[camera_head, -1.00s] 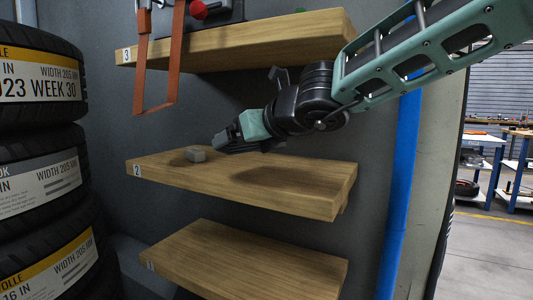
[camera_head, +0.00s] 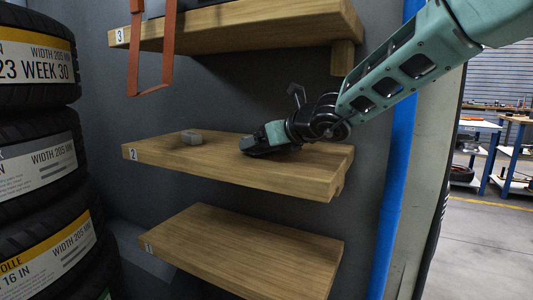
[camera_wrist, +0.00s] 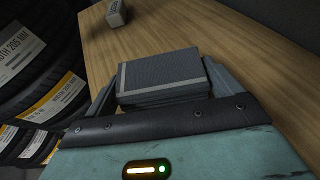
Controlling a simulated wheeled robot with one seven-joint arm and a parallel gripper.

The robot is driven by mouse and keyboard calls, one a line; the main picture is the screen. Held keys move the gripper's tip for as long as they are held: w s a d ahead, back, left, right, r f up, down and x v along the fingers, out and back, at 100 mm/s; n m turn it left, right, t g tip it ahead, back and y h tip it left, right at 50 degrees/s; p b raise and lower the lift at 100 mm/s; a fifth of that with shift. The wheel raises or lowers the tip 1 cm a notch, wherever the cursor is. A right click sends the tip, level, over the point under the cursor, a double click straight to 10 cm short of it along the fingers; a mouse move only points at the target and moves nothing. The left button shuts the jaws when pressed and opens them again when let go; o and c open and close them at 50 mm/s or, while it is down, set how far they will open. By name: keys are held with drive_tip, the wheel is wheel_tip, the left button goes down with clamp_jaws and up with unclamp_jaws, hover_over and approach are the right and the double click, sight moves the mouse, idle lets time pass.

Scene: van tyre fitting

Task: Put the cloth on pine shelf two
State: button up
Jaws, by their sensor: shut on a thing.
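The cloth (camera_wrist: 160,70) is a flat, dark grey folded pad with a pale stripe along its edge. My gripper (camera_wrist: 165,88) is shut on it, with one finger at each side. In the head view my gripper (camera_head: 257,143) is low over the middle of pine shelf two (camera_head: 290,177), the board with the label 2. The cloth is hard to tell from the dark fingers there. I cannot tell whether it touches the board.
A small grey block (camera_head: 191,137) sits on shelf two, left of my gripper; it also shows in the wrist view (camera_wrist: 117,13). Shelf three (camera_head: 230,32) is above, with an orange strap (camera_head: 167,60) hanging down. Shelf one (camera_head: 245,250) is bare. Stacked tyres (camera_head: 40,155) stand at left.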

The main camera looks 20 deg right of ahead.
drive_tip(key=shift+w+d+f, duration=0.1)
drive_tip(key=shift+w+f, duration=0.05)
drive_tip(key=shift+f, duration=0.2)
drive_tip(key=shift+f, duration=0.1)
drive_tip(key=shift+f, duration=0.15)
drive_tip(key=o, duration=0.7)
drive_tip(key=shift+r, duration=0.2)
